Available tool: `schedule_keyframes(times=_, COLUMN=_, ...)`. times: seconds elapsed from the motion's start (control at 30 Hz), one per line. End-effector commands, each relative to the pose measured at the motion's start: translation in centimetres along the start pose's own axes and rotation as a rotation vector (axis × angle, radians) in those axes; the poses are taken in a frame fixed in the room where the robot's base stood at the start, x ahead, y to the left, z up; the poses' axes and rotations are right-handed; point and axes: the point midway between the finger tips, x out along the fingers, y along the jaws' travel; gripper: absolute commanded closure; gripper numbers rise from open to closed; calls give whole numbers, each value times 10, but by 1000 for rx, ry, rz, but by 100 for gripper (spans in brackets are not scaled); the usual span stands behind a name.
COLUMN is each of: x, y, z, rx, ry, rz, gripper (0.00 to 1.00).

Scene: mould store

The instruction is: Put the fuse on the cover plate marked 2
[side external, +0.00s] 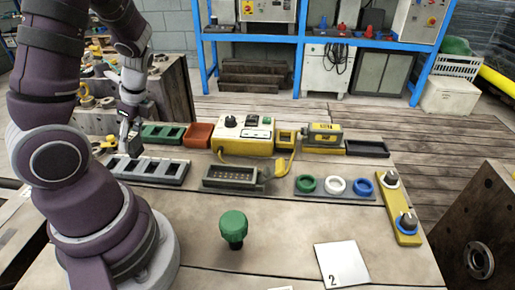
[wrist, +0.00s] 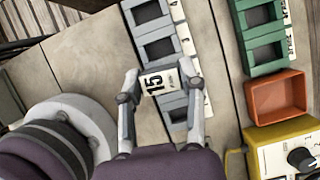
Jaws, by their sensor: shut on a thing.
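The fuse (wrist: 158,82) is a pale block marked 15, seen in the wrist view. My gripper (wrist: 160,76) is shut on it, with one finger on each side. It also shows in the side view (side external: 127,138), at the grey slotted rack (side external: 148,170), where the fuse is hard to make out. I cannot tell whether the fuse is in a slot or just above it. The cover plate marked 2 (side external: 342,262) is a white square lying flat at the front right of the table, bare on top and well away from my gripper.
A green knob (side external: 233,227) stands between my arm and the plate. A dark slotted block (side external: 230,176), a yellow control box (side external: 243,135) and colored rings (side external: 335,186) lie farther back. A green rack (side external: 163,133) and orange bin (side external: 198,134) adjoin. The table front is mostly clear.

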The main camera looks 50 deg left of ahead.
Motion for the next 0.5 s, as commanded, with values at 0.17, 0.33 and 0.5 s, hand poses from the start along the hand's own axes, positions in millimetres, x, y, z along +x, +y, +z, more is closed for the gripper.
schedule_keyframes(times=0.17, x=-26, y=-38, z=-48, rx=307, ry=-2, rz=-126, gripper=95)
schedule_keyframes(times=0.33, x=-63, y=-62, z=-118, rx=670, ry=-3, rz=-271, gripper=95)
schedule_keyframes(times=0.5, x=-108, y=-55, z=-205, rx=1071, ry=-5, rz=-433, gripper=95)
